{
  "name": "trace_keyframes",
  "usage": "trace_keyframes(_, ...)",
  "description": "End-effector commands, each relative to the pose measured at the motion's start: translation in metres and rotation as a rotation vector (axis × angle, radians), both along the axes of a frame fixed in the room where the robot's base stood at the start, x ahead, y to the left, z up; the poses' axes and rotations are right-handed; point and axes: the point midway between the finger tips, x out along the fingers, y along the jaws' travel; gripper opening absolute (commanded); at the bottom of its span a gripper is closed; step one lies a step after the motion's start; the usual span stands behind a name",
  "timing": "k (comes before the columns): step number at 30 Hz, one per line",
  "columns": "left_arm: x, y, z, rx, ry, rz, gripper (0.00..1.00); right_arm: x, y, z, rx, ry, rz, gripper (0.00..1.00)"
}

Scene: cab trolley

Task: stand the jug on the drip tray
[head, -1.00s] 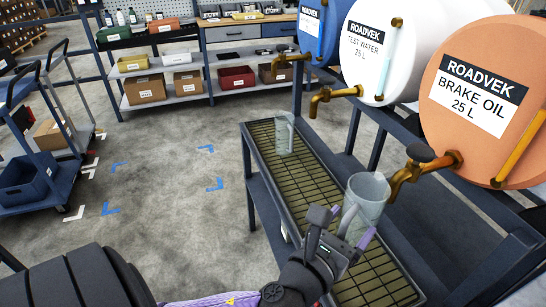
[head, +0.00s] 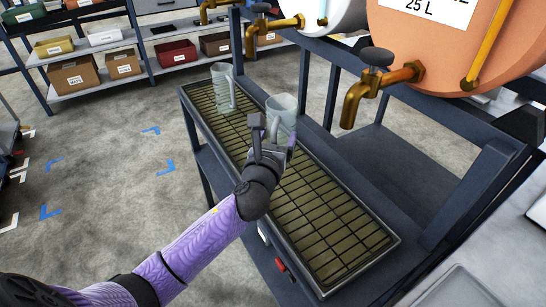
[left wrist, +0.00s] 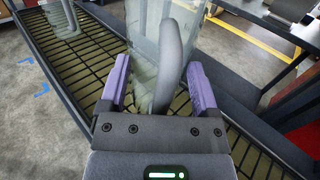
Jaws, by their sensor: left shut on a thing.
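My left gripper (head: 274,138) is shut on the handle of a clear grey jug (head: 283,110). In the left wrist view, the purple fingers (left wrist: 158,88) lie on both sides of the handle, and the jug (left wrist: 145,35) looks about upright. It is over the drip tray (head: 330,225), a long dark tray with a grid over an olive base. The gripper hides the jug's foot, so I cannot tell whether it touches the grid. A second similar jug (head: 221,88) stands at the tray's far end. My right gripper is not in view.
A brass tap (head: 365,90) on the orange brake oil drum (head: 440,45) hangs right of the held jug. Another tap (head: 275,25) is behind the jugs. A blue-grey frame post (head: 465,195) stands at the right. The near part of the tray is clear.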

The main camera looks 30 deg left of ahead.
Motion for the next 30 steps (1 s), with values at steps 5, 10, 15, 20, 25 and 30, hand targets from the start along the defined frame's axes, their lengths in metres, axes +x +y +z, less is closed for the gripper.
trace_keyframes(5, 0.000, 0.000, -0.040, -0.001, 0.005, 0.001, 0.00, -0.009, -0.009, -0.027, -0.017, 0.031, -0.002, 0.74)
trace_keyframes(10, 0.000, 0.000, -0.034, 0.001, 0.000, 0.000, 0.00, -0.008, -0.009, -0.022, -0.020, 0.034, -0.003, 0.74)
trace_keyframes(15, 0.000, 0.000, -0.037, 0.002, 0.000, 0.000, 0.83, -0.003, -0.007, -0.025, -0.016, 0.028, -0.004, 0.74)
trace_keyframes(20, 0.000, 0.000, -0.036, 0.001, 0.000, 0.000, 1.00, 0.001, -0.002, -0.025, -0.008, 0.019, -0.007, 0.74)
trace_keyframes(25, 0.000, 0.000, -0.034, 0.001, -0.001, 0.000, 1.00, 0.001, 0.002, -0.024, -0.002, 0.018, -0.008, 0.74)
trace_keyframes(30, -0.026, -0.007, -0.032, -0.001, 0.003, -0.003, 1.00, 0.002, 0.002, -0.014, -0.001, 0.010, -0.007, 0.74)
